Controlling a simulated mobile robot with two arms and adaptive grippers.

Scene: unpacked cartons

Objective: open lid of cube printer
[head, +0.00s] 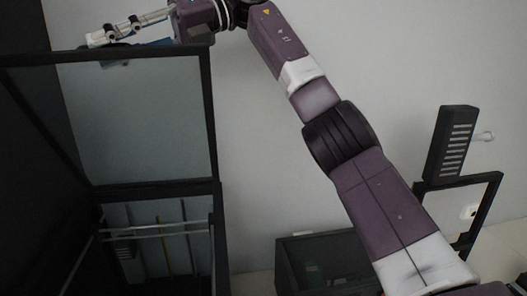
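The cube printer (216,240) stands at the left, a black-framed box with metal rods showing inside. Its lid (211,120), a black frame around a greyish see-through panel, stands raised above the body. My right arm crosses the view from the lower right to the upper left. My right gripper (92,41) is just above the lid's top edge in the picture, its pale fingers pointing left. A blue piece shows just below the fingers; I cannot tell whether they touch the lid or how far they are spread. My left gripper is out of view.
A low dark box (300,258) stands at the bottom centre, partly behind my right arm. A black slotted unit (450,143) and a black frame (485,210) are at the right. A plain pale wall fills the back.

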